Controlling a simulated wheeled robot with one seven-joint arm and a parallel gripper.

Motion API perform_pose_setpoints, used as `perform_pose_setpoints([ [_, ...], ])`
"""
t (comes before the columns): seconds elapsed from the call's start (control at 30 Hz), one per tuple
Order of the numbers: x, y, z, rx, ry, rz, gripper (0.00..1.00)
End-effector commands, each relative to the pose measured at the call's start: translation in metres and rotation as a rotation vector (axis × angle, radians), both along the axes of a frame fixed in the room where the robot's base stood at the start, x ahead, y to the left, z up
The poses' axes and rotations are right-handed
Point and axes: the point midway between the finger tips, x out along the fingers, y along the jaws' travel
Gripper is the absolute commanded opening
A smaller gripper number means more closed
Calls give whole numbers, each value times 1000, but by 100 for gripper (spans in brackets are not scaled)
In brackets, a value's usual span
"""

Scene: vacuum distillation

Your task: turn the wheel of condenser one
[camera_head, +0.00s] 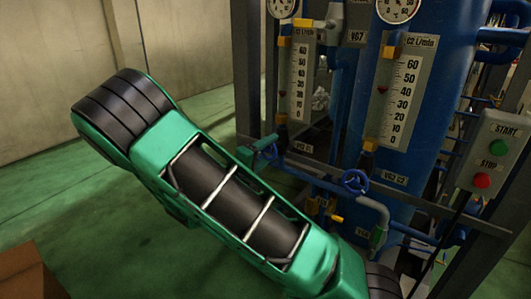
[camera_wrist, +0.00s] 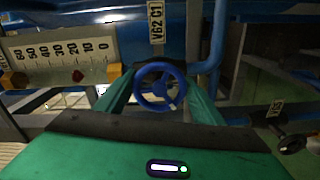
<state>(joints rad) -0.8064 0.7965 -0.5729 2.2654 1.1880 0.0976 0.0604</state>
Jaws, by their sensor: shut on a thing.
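The blue handwheel of condenser one (camera_wrist: 159,88) sits between the two green fingers of my gripper (camera_wrist: 160,92) in the wrist view. A tag reading VG2 C1 (camera_wrist: 156,22) is above it there. My gripper is shut on the wheel, with one finger on each side of its rim. In the head view the wheel (camera_head: 270,152) is at the end of my gripper (camera_head: 260,154), partly hidden by it, just left of its tag (camera_head: 300,147).
A second blue wheel (camera_head: 354,181) with a VG2 C2 tag is to the right. Flow gauges (camera_head: 299,80) and (camera_head: 400,95) stand above the wheels. A start/stop box (camera_head: 492,152) is at far right. A dark handle (camera_wrist: 292,140) is at lower right in the wrist view.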

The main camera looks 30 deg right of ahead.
Motion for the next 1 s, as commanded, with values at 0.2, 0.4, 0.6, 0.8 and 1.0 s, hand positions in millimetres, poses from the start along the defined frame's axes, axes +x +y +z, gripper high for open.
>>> perform_pose_setpoints([
  [0.2, 1, 1, -1, 3, 0, 4, 80],
  [0.4, 0, 1, -1, 2, 0, 2, 80],
  [0.6, -4, 15, -1, 2, 0, 6, 80],
  [0.8, -16, 50, -1, 2, 1, 6, 80],
  [1.0, -28, 82, -1, 2, 1, 6, 80],
])
